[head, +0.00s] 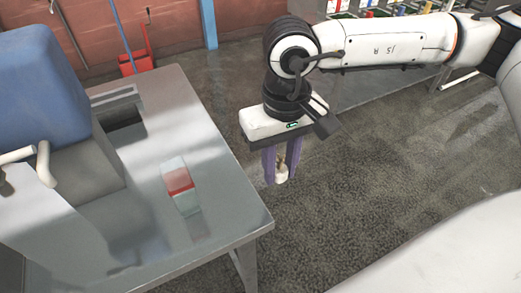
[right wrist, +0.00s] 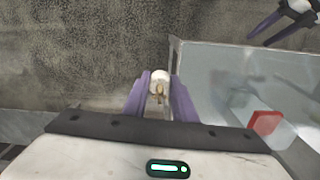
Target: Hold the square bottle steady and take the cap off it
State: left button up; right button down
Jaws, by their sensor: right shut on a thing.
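The square bottle (head: 186,203), pale and translucent with a red band, is on the metal table in the head view. Its red part (right wrist: 266,122) shows at the lower right of the right wrist view. I cannot tell whether it stands or lies, and I see no cap on it. My right gripper (head: 281,174) is shut on a small white round thing (right wrist: 160,76), which looks like the cap, with a brownish spot. It is beyond the table's right edge, apart from the bottle. My left gripper (right wrist: 259,38) shows only in the right wrist view, its purple fingers apart with nothing visible between them.
The metal table (head: 225,205) has clear room around the bottle. A blue-topped machine (head: 45,90) stands at its left. Grey floor (head: 370,180) lies to the right of the table. A red dustpan (head: 136,64) is by the far wall.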

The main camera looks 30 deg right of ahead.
jog(key=w+a+r+m+b, duration=0.1)
jog(key=w+a+m+b, duration=0.1)
jog(key=w+m, duration=0.4)
jog(key=m+b, duration=0.3)
jog(key=m, duration=1.1)
send_near(234, 169)
notch_tip(234, 169, down, 6)
jog(key=shift+r+p, duration=0.15)
jog(key=shift+p, duration=0.2)
jog(key=shift+f, duration=0.2)
jog(key=shift+f, duration=0.2)
jog(key=c, duration=1.5)
grip_release()
jog(key=shift+r, duration=0.1)
jog(key=shift+o, duration=0.2)
